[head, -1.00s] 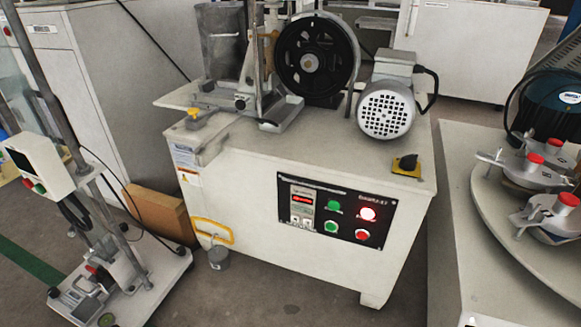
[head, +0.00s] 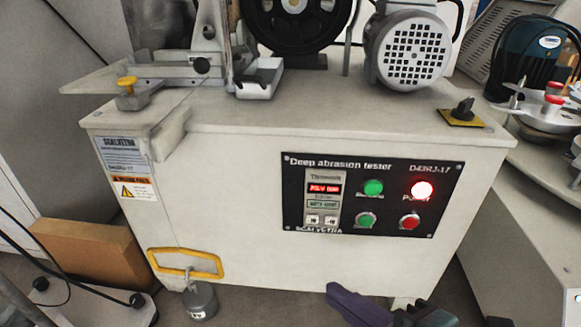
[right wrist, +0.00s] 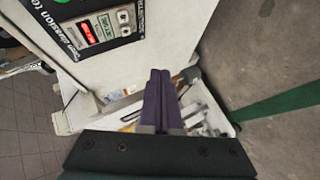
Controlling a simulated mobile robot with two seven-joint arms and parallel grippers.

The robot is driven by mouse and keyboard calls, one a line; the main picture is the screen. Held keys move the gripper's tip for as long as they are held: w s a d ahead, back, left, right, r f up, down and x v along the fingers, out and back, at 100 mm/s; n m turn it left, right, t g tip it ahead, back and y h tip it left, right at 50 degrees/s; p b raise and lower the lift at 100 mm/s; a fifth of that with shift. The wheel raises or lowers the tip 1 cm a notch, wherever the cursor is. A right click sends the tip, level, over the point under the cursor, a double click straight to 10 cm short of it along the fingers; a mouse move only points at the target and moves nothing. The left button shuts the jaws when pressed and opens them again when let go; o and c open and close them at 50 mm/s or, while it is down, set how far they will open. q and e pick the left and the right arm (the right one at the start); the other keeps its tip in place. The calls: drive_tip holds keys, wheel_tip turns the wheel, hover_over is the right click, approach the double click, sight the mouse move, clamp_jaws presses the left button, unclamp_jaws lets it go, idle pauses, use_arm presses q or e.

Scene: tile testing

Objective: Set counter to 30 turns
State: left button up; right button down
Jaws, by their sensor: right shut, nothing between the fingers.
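The counter (head: 323,203) is on the black control panel (head: 378,253) on the front of the white abrasion tester. It has a lit red display, a greenish display below it and two small white buttons (head: 322,219) at the bottom. The counter also shows in the right wrist view (right wrist: 103,28). My right gripper (head: 340,290) is at the bottom of the head view, below the panel and apart from it. Its purple fingers (right wrist: 160,75) are shut together and empty in the right wrist view. My left gripper is not in view.
Beside the counter are green buttons (head: 373,187), a red button (head: 409,222) and a lit power lamp (head: 421,190). A yellow-black rotary switch (head: 461,113) is on top.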

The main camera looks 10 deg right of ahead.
sight(331, 220)
drive_tip(key=w+d+b, duration=0.2)
drive_tip(key=w+b, duration=0.2)
drive_tip(key=w, duration=0.4)
drive_tip(key=shift+w+d, duration=0.15)
drive_tip(key=shift+w, duration=0.15)
idle(0.7)
idle(0.9)
drive_tip(key=shift+w, duration=0.15)
idle(0.3)
drive_tip(key=shift+w+d+b, duration=0.1)
drive_tip(key=shift+w+b, duration=0.15)
drive_tip(key=shift+b, duration=0.05)
